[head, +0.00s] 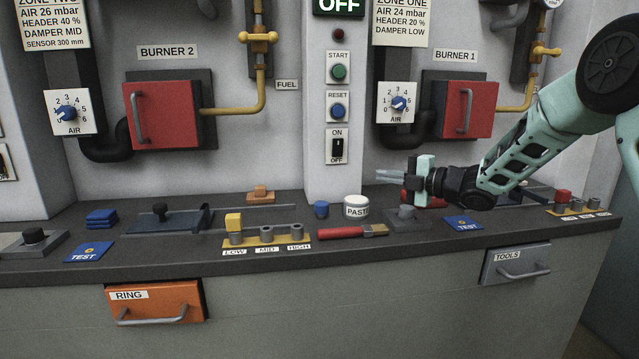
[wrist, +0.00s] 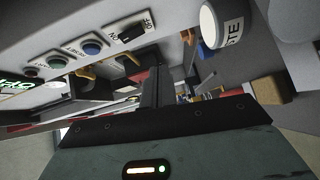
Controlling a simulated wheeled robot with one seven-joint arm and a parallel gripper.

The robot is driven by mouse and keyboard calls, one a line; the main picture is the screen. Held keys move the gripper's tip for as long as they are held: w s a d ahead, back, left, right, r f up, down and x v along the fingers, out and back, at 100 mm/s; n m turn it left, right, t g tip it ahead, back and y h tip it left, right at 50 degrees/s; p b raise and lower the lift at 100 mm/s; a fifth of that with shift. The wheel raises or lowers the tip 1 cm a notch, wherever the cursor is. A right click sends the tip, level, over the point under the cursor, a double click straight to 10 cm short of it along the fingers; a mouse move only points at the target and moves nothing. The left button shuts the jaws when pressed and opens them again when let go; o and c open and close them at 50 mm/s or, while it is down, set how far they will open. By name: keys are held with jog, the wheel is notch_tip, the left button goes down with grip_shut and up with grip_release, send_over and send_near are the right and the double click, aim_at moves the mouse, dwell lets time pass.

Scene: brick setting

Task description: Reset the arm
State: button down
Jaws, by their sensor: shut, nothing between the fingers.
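My arm reaches in from the right in the head view. My gripper (head: 386,177) points left above the counter, right of the white paste jar (head: 356,206). Its fingers are shut with nothing held. In the wrist view the gripper's dark finger (wrist: 158,88) shows past the palm, and the paste jar (wrist: 211,27) is at the top right. The central column carries a green START button (head: 338,72), a blue RESET button (head: 338,110) and a black ON/OFF switch (head: 338,148). A lit display (head: 338,5) at its top reads OFF.
Red burner boxes (head: 163,115) are on the wall. Orange RING drawer (head: 155,302) and grey TOOLS drawer (head: 515,264) are below.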

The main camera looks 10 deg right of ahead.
jog(key=s+a+f+m+g+h, duration=0.3)
jog(key=s+a+m+h, duration=0.4)
jog(key=s+a+m, duration=0.45)
jog(key=s+a+f+m+g+h, duration=0.1)
jog(key=s+f+m+g, duration=0.15)
jog(key=s, duration=0.95)
jog(key=s+a+f+m+g+h, duration=0.1)
jog(key=s+f+m+g+h, duration=0.2)
jog(key=s, duration=0.9)
jog(key=s+f+m+g, duration=0.15)
jog(key=s+g, duration=0.25)
jog(key=s, duration=0.9)
notch_tip(320, 180, up, 13)
jog(key=w+p, duration=0.1)
jog(key=p, duration=1.2)
jog(key=shift+a+f, duration=0.15)
jog(key=shift+a, duration=0.1)
